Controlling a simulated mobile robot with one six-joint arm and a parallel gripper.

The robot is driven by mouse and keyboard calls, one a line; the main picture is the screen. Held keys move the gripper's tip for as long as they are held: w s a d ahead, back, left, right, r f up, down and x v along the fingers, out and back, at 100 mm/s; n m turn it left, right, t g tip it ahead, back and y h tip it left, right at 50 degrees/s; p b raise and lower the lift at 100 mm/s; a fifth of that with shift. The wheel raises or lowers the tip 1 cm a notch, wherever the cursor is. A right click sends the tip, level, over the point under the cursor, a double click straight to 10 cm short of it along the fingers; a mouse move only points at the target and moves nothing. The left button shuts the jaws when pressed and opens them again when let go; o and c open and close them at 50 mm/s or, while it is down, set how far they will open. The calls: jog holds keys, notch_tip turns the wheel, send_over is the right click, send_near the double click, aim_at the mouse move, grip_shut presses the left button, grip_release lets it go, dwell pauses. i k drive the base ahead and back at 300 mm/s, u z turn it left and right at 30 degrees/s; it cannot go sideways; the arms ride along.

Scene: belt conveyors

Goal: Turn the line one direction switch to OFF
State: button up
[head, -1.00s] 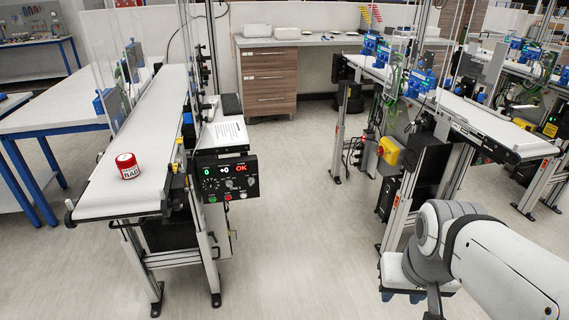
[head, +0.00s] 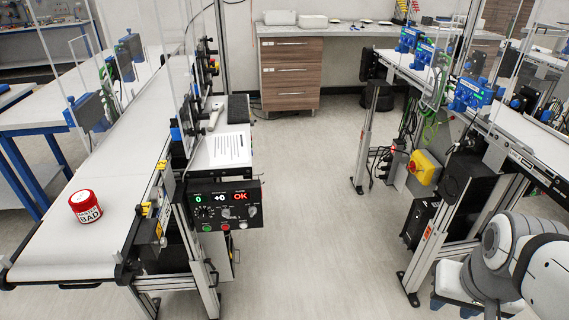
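A black control panel (head: 225,206) is fixed to the near end of the left conveyor (head: 75,240). It shows a green 0, a white +0 and a red OK. Several knobs sit on it, with a green and a red button along its lower edge. The knob labels and positions are too small to read, so I cannot tell which is the direction switch or how it is set. My arm (head: 525,260) is at the lower right, well away from the panel. My gripper is not visible.
A red and white jar (head: 85,206) marked BAD stands on the left belt. The floor (head: 310,220) between the conveyors is clear. A drawer cabinet (head: 290,75) stands at the back.

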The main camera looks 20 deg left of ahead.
aim_at(225, 212)
jog(key=u, duration=0.35)
jog(key=i, duration=1)
jog(key=u, duration=0.75)
